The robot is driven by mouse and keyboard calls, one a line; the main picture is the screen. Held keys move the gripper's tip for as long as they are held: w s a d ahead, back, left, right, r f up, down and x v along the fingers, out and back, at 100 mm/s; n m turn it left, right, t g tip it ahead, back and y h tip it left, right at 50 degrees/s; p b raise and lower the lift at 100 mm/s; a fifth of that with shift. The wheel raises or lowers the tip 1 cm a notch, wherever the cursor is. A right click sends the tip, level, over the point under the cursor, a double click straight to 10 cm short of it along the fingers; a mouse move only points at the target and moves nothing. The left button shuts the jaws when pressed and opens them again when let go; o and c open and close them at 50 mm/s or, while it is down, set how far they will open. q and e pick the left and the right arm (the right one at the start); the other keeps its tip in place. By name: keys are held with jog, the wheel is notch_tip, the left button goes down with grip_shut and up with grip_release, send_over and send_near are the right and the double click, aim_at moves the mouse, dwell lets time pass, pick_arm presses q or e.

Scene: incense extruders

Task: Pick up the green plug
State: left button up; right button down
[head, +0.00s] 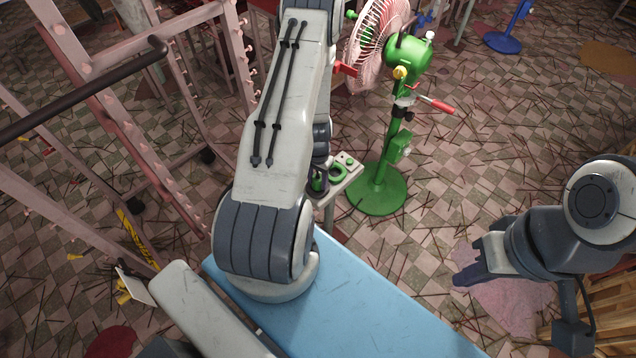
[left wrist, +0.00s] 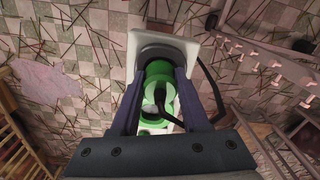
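The green plug (left wrist: 158,72) shows in the middle of the left wrist view. It sits by a dark round collar on a white plate (left wrist: 136,42). My left gripper (left wrist: 160,74) has one dark finger on each side of the green part, very close to it. I cannot tell whether the fingers press on it. In the head view my left arm hides most of that gripper; the white plate (head: 351,181) with green round parts shows just right of the arm. My right gripper (head: 466,270) hangs at the right, away from the plug.
A green stand (head: 379,188) with a red-handled tool is close to the right of the plate. A pink fan (head: 372,45) stands behind. Pink metal racks (head: 110,110) fill the left. A black cable (left wrist: 207,82) loops beside the right finger. Open floor lies right of the stand.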

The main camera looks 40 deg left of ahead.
pick_arm(q)
grip_shut()
jog(key=shift+r, duration=0.1)
pick_arm(e)
jog(key=shift+r, duration=0.15)
